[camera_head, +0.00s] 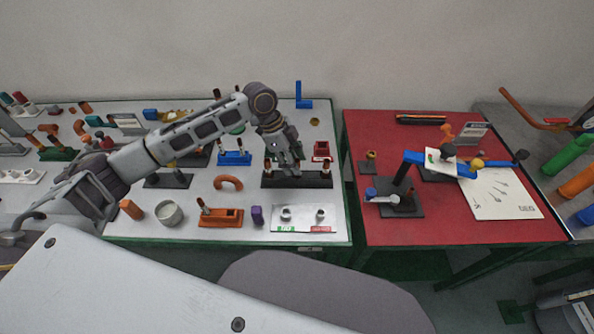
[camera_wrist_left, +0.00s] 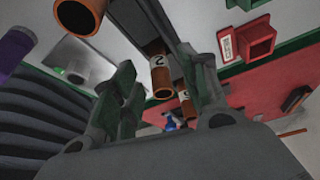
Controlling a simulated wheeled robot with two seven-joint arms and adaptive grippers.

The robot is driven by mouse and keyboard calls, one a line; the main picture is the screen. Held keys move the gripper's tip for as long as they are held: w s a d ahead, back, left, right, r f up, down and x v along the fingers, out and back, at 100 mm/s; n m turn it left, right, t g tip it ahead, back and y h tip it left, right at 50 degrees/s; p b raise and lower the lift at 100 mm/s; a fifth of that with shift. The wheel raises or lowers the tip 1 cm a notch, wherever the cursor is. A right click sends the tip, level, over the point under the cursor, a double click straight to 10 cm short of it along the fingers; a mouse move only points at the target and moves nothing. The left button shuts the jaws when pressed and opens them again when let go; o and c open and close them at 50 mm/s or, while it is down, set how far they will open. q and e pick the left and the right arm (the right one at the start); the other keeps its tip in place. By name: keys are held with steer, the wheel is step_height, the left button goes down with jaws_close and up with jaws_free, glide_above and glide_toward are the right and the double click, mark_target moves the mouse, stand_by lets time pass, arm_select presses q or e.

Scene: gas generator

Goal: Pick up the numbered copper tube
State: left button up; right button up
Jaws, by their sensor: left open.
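A black stand (camera_head: 297,180) on the white table holds short copper tubes, one near its left end (camera_head: 268,167) and one near its right end (camera_head: 326,168). In the left wrist view a copper tube marked 2 (camera_wrist_left: 161,78) shows between the fingers, and a second numbered tube (camera_wrist_left: 187,103) is farther off, its number unclear. My left gripper (camera_head: 290,167) is open and points down over the middle of the stand, hiding part of it. Its fingers also show in the left wrist view (camera_wrist_left: 158,65). I cannot tell whether they touch the tube. My right gripper is not in view.
An orange holder (camera_head: 221,217), a purple block (camera_head: 257,215) and a white plate with metal cups (camera_head: 303,219) lie in front. A red box (camera_head: 321,151) stands behind the stand's right end. The red table (camera_head: 450,232) is across a narrow gap.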

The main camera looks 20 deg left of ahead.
arm_select(q)
steer(key=shift+x, duration=1.2)
steer(key=c, duration=1)
